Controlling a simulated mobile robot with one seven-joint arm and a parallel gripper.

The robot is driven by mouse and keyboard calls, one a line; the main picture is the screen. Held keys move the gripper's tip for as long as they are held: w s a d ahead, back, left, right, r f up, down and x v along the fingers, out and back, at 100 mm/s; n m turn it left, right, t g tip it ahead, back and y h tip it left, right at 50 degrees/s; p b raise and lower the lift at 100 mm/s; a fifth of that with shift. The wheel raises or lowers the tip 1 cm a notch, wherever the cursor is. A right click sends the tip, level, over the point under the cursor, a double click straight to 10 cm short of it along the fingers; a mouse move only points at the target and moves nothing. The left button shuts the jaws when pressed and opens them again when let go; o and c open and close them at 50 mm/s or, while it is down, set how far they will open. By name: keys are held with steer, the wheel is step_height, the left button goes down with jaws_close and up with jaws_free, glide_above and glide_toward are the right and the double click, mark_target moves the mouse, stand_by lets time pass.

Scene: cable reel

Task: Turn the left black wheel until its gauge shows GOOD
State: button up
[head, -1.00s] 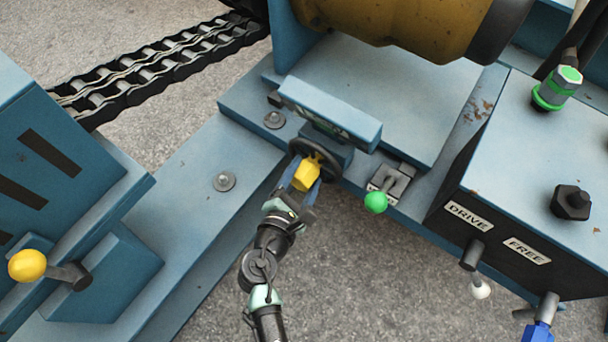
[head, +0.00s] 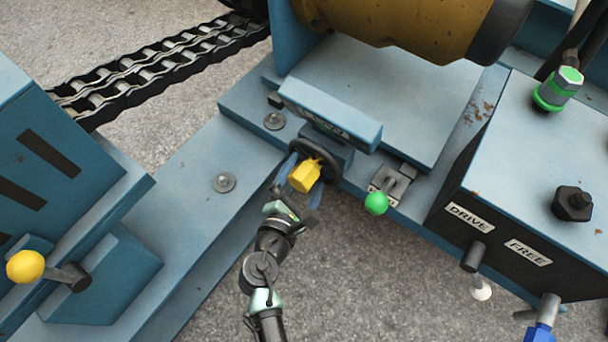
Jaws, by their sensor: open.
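The black wheel (head: 328,157) is mounted on the front of a blue block below a blue gauge housing (head: 331,113). The housing's top hides most of the gauge face, and I cannot read it. A yellow handle (head: 304,176) sticks out from the wheel toward me. My gripper (head: 305,182) is open, with its blue fingers on either side of the yellow handle. I cannot tell whether the fingers touch it.
A green-knobbed latch (head: 376,202) sits just right of the wheel. A control box (head: 520,170) with DRIVE and FREE labels stands at the right. A yellow-knobbed lever (head: 27,267) is at the left. Open ground lies below the wheel.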

steer(key=p+v, duration=0.5)
steer(key=v, duration=0.8)
steer(key=shift+p, duration=0.3)
steer(key=shift+a, duration=0.1)
stand_by(0.5)
